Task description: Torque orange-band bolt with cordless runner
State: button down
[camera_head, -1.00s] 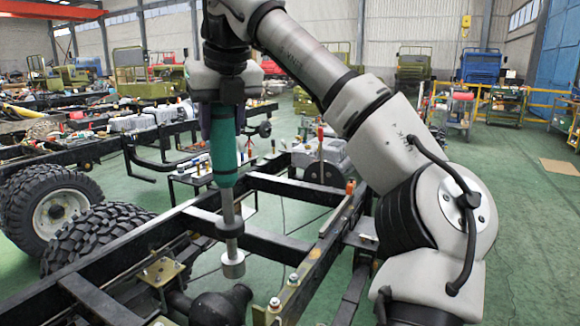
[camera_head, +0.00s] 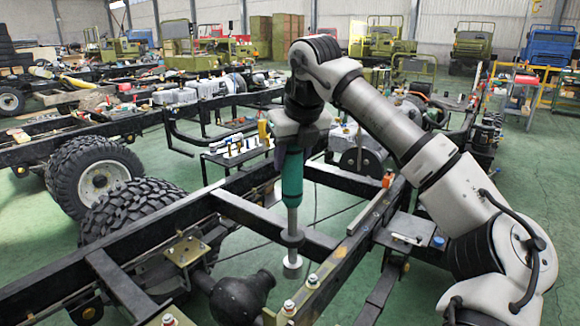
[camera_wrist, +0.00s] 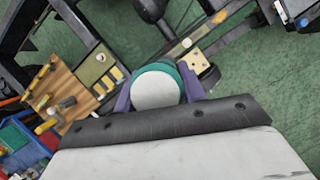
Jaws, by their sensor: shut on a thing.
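My gripper (camera_head: 294,146) is shut on the teal cordless runner (camera_head: 291,178), which hangs upright with its grey shaft and pale socket (camera_head: 292,267) pointing down. In the wrist view the runner's white end cap (camera_wrist: 155,90) shows between my purple fingers (camera_wrist: 157,97). The socket is in the air over the chassis frame (camera_head: 225,208). Bolts with pale heads stand nearby: one with a reddish band (camera_head: 288,306) and one beside it (camera_head: 313,281). Another reddish-topped bolt (camera_head: 168,320) is at the lower edge. I cannot tell which band is orange.
A black rounded axle housing (camera_head: 240,295) lies left of the socket. Black rails and crossmembers surround it. An orange object (camera_head: 388,179) stands on the right rail. Large tyres (camera_head: 95,175) are at left. A wooden tool board (camera_wrist: 62,95) shows in the wrist view.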

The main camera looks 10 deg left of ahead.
aim_at(289, 203)
jog(key=shift+a+f+n+p, duration=0.15)
jog(key=shift+a+f, duration=0.05)
jog(key=shift+f, duration=0.8)
jog(key=shift+a+f+n+p, duration=0.15)
jog(key=shift+f, duration=0.8)
jog(key=shift+f+b, duration=2.7)
jog(key=shift+f, duration=0.95)
jog(key=shift+f+b, duration=1.4)
jog(key=shift+f, duration=0.5)
dwell(0.5)
